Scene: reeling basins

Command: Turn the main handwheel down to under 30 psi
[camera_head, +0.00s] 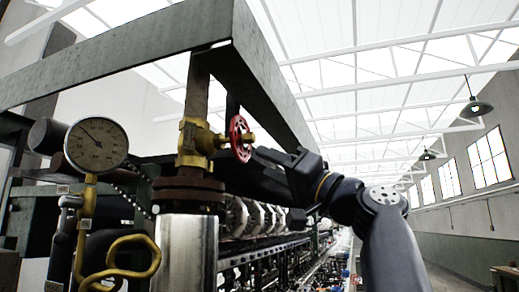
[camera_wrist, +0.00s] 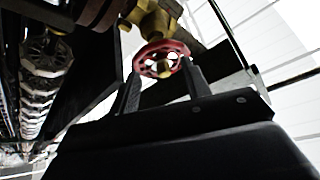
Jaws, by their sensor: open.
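The red handwheel (camera_head: 239,138) sits on the right side of a brass valve (camera_head: 197,137) on a vertical pipe. A round pressure gauge (camera_head: 96,146) stands to the left, its needle pointing to the upper left; its numbers are too small to read. My gripper (camera_head: 265,156) reaches in from the right, its fingers near the handwheel. In the wrist view the handwheel (camera_wrist: 161,59) shows between and just beyond the two fingertips of my gripper (camera_wrist: 160,75), with the brass valve (camera_wrist: 155,22) behind it. The fingers are apart; whether they touch the rim I cannot tell.
A dark green beam frame (camera_head: 120,58) runs above the valve. A shiny metal cylinder (camera_head: 186,252) and a rusty flange (camera_head: 188,194) stand below it. Yellow curved piping (camera_head: 130,262) is at lower left. Rows of reeling machinery (camera_head: 275,250) extend behind.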

